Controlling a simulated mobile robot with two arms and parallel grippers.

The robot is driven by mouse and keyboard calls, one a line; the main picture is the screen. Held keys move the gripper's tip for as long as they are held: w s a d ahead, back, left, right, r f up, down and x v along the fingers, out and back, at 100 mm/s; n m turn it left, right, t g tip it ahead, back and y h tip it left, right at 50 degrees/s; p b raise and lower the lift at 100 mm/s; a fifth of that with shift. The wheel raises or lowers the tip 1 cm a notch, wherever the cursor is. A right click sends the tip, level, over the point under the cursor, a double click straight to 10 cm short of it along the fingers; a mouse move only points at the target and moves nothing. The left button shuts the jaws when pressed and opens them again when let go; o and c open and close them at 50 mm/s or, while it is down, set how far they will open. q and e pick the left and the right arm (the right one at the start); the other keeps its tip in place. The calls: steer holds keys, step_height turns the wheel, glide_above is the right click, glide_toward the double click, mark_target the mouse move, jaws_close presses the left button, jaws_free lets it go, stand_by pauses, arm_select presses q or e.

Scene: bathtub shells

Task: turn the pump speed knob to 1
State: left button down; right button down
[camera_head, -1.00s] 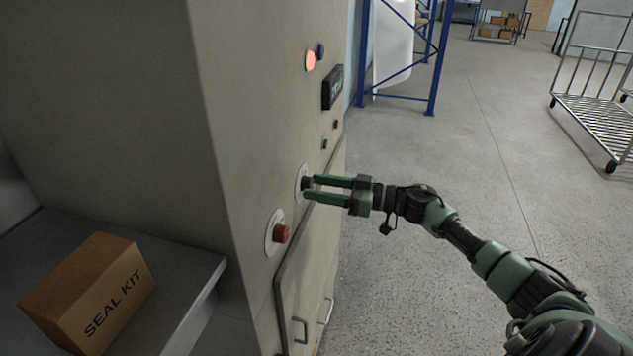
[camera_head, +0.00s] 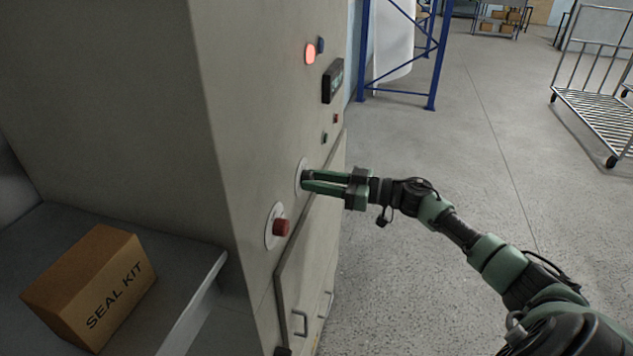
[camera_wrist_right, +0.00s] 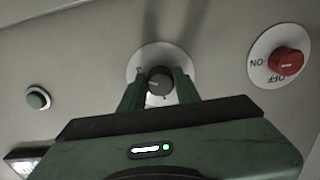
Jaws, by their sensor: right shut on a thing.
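The pump speed knob (camera_wrist_right: 159,82) is a dark round knob with a light pointer line, on a white round dial plate (camera_wrist_right: 146,56) on the cabinet face. The dial plate shows edge-on in the head view (camera_head: 301,174). My right gripper (camera_head: 307,180) reaches the dial from the right and is shut on the knob, with one finger on each side of it. Its fingers also show in the right wrist view (camera_wrist_right: 158,88). The fingers and gripper body hide parts of the dial, and its marks are too small to read. My left gripper is not in view.
A red ON/OFF knob (camera_wrist_right: 286,61) sits beside the dial, lower on the cabinet (camera_head: 235,130). A green button (camera_wrist_right: 38,98) is on the other side. A door with handles (camera_head: 300,323) is below. A seal kit box (camera_head: 92,285) lies on a ledge at left.

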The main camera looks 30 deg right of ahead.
steer(key=shift+w+r+n+b, duration=0.1)
steer(key=shift+n+b, duration=9.05)
steer(key=shift+n, duration=2.45)
steer(key=c, duration=1)
jaws_free()
steer(key=shift+d+r, duration=0.1)
steer(key=shift+b+v, duration=2.45)
steer(key=shift+v, duration=1.45)
